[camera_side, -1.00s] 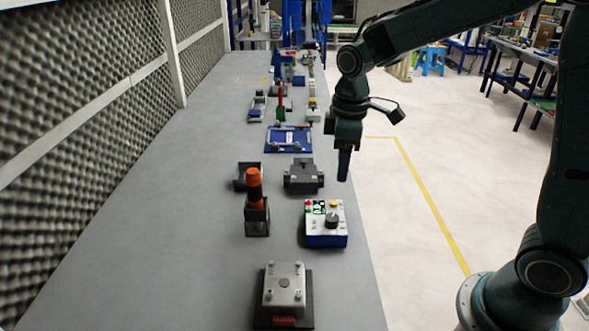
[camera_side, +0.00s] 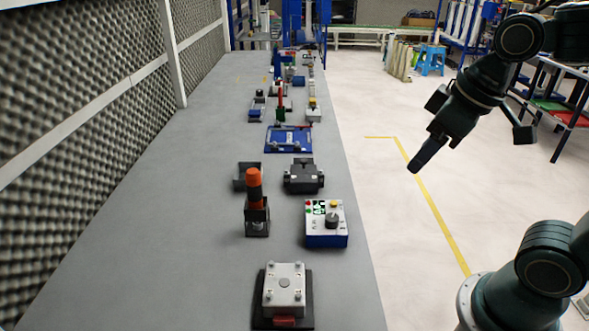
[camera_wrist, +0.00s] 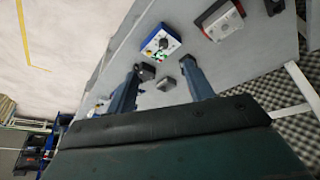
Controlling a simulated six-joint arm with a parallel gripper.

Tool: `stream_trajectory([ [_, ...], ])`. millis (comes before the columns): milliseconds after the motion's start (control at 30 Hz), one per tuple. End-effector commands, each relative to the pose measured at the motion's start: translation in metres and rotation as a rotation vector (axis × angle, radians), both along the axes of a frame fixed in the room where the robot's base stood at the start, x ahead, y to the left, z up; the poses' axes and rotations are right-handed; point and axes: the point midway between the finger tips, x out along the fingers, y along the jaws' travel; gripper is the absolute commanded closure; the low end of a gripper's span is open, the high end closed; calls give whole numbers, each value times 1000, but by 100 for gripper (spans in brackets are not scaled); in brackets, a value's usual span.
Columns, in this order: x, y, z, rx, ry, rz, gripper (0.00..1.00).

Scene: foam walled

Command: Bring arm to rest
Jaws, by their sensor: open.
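My gripper (camera_side: 422,160) hangs tilted in the air to the right of the grey bench (camera_side: 165,240), over the pale floor and apart from everything on the bench. In the wrist view its two dark fingers (camera_wrist: 160,92) stand apart with nothing held between them. My arm is raised and pulled back toward its base at the lower right of the side view.
On the bench stand a white-and-blue box with a knob (camera_side: 325,224), a black vise-like block (camera_side: 304,176), an orange-handled tool in a dark holder (camera_side: 256,215) and a metal block (camera_side: 284,288). A foam wall (camera_side: 80,100) borders the left. The floor (camera_side: 395,225) beside the bench is clear.

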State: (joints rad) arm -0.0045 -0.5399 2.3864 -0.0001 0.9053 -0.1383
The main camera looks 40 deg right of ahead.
Motion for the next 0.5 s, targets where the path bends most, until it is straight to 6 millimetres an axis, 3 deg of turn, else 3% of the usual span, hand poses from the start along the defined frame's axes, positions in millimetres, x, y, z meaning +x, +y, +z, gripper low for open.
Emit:
stream_trajectory([
  [200,-30,-1,0,38,-71,-87,47],
  [500,-43,-1,-3,60,-102,-131,47],
])
